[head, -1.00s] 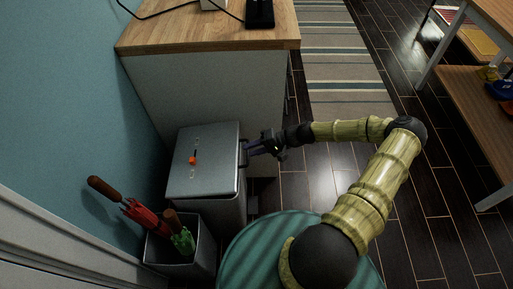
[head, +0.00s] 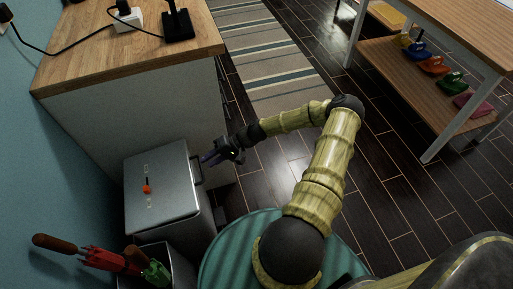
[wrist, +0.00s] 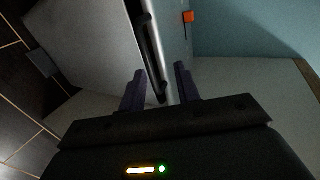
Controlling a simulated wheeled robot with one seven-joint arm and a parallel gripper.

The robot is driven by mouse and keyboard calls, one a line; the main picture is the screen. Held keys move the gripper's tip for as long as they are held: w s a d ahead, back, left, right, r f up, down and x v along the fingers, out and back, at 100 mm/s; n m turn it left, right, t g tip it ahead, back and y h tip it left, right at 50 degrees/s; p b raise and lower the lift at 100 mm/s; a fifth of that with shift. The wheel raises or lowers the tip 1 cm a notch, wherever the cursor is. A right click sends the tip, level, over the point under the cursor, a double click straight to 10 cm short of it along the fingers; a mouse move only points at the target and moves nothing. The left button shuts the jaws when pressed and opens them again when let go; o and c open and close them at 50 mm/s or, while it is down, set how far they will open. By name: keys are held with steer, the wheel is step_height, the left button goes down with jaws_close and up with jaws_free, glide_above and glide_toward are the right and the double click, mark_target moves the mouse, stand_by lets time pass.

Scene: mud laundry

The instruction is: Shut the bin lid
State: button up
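The grey metal bin (head: 188,225) stands against the side of the wood-topped counter, at the left in the head view. Its flat lid (head: 165,195) lies over the top; I cannot tell whether it is fully down. The lid has an orange mark or knob (head: 147,189) and a dark bar handle (head: 198,171) along its right edge. My gripper (head: 207,158) is at that edge, close to the handle. In the wrist view its two fingers (wrist: 160,88) are apart, with the handle (wrist: 152,55) and lid edge ahead and between them. Contact cannot be told.
A holder (head: 180,262) with red and green umbrellas stands just in front of the bin. The counter (head: 100,45) is behind it. A striped rug (head: 262,55) and dark floor lie to the right, with a shelf table (head: 420,75) beyond.

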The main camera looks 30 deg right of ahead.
steer(key=s+d+b, duration=0.2)
steer(key=s+d, duration=0.2)
steer(key=d, duration=1.1)
steer(key=shift+d+f, duration=0.2)
steer(key=shift+d, duration=0.15)
stand_by(1.2)
stand_by(0.5)
steer(key=v, duration=1.7)
steer(key=shift+s+d+r+p, duration=0.15)
steer(key=shift+s+r+p, duration=0.05)
steer(key=shift+p, duration=0.15)
